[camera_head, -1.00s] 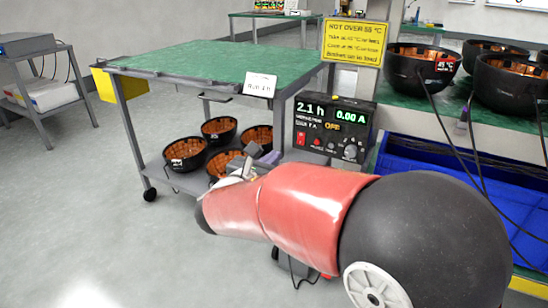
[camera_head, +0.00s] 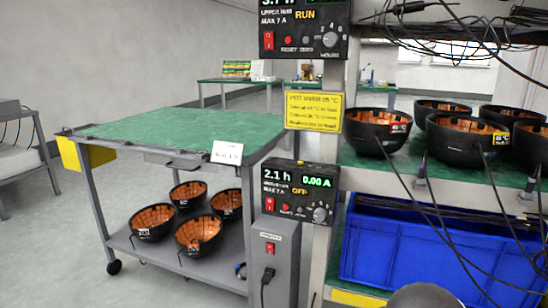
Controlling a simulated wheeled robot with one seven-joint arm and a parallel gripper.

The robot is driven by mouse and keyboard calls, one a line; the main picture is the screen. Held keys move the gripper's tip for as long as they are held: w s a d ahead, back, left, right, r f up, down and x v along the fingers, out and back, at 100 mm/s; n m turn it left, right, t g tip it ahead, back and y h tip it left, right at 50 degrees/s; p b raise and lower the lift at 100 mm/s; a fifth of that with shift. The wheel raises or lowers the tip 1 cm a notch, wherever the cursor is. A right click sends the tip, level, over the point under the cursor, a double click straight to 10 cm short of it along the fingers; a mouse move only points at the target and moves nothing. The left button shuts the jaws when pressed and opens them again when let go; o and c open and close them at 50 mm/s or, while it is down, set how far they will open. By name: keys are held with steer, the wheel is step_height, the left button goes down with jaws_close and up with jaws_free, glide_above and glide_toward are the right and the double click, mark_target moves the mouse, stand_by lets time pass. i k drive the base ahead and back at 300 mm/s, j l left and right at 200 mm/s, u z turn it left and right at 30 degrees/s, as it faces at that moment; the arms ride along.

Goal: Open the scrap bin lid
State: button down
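I see no bin that I can clearly tell is the scrap bin, and no lid shows. A yellow box (camera_head: 82,153) hangs at the left end of the green-topped cart; whether it has a lid I cannot tell. A large open blue container (camera_head: 425,250) sits under the shelf at the right. My gripper is out of view. Only a dark rounded part of my arm shows at the bottom edge, in front of the blue container.
The green-topped cart (camera_head: 165,128) carries several black bowls with copper-coloured insides on its lower shelf. More bowls (camera_head: 371,130) with cables stand on the rack at the right. Control boxes (camera_head: 297,192) hang on the rack post. Floor at the left (camera_head: 60,235) is clear.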

mark_target(68, 132)
steer(key=u, duration=1.4)
steer(key=i+j, duration=0.1)
steer(key=i, duration=0.3)
steer(key=i+z, duration=0.1)
steer(key=i, duration=0.3)
steer(key=j, duration=0.1)
